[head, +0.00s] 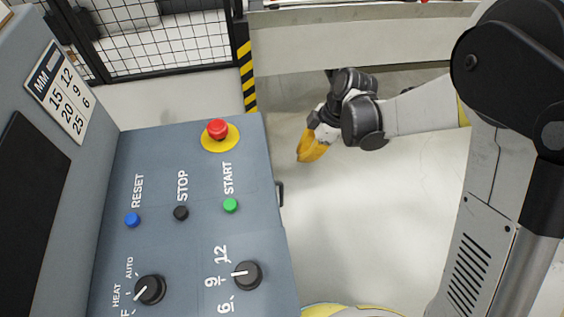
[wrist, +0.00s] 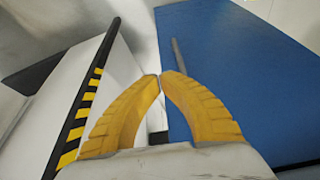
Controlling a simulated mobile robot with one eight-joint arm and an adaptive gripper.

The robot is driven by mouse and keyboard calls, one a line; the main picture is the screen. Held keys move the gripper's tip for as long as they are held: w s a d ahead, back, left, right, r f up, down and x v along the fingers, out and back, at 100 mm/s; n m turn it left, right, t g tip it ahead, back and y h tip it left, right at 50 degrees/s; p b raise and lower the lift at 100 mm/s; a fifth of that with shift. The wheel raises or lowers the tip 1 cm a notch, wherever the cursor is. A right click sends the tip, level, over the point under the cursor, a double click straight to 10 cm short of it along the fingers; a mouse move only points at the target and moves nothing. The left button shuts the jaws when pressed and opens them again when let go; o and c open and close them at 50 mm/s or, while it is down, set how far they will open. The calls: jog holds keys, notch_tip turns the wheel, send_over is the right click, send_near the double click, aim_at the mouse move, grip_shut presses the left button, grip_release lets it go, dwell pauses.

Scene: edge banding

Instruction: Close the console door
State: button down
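The console (head: 190,150) stands at the left in the head view, with its sloped grey-blue control panel facing up. A small dark handle (head: 281,193) sticks out from its right side; the door itself is not clearly visible there. In the wrist view a large blue panel (wrist: 245,75) fills the right side. I cannot tell whether it is the door or a console side. A grey bar (wrist: 179,58) stands at its left edge. My gripper (head: 303,158) points down to the right of the console, apart from it. Its yellow fingertips (wrist: 161,76) meet with nothing between them.
A black-and-yellow striped post (head: 246,75) and mesh fence (head: 160,40) stand behind the console. The striped edge (wrist: 84,115) also shows left in the wrist view, by a white surface. A pale beam (head: 350,45) crosses the back.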

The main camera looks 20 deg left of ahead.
jog(key=s+a+f+b, duration=0.2)
jog(key=a+f+b, duration=0.4)
jog(key=f, duration=0.3)
jog(key=shift+s+a, duration=0.4)
jog(key=shift+a, duration=0.15)
jog(key=shift+f, duration=0.1)
